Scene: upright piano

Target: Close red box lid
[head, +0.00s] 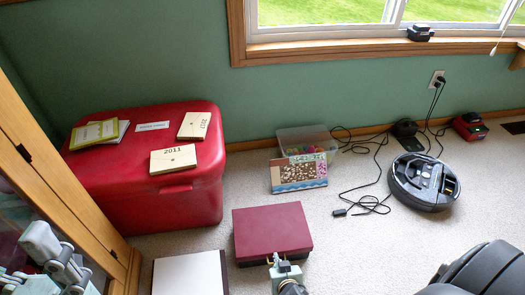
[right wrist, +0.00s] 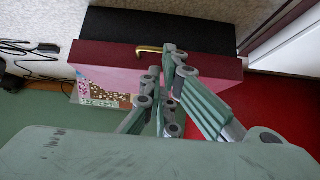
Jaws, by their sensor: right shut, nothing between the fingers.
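The small dark-red box (head: 272,230) sits on the carpet at lower middle in the head view, its flat lid lying down over a dark base. In the right wrist view the box's lid (right wrist: 100,55) shows above my fingers, with a gold latch (right wrist: 149,49) at its edge and the black base (right wrist: 120,22) beyond. My right gripper (head: 284,268) is at the box's near edge, shut and empty. Its fingertips (right wrist: 172,52) are beside the latch; I cannot tell whether they touch. My left gripper (head: 55,258) is at the lower left, its jaws unclear.
A large red chest (head: 130,212) with wooden plaques and booklets stands left. A white panel (head: 190,274) lies left of the box. Behind are a clear bin (head: 310,134), a patterned picture (head: 299,172), cables and a robot vacuum (head: 424,180).

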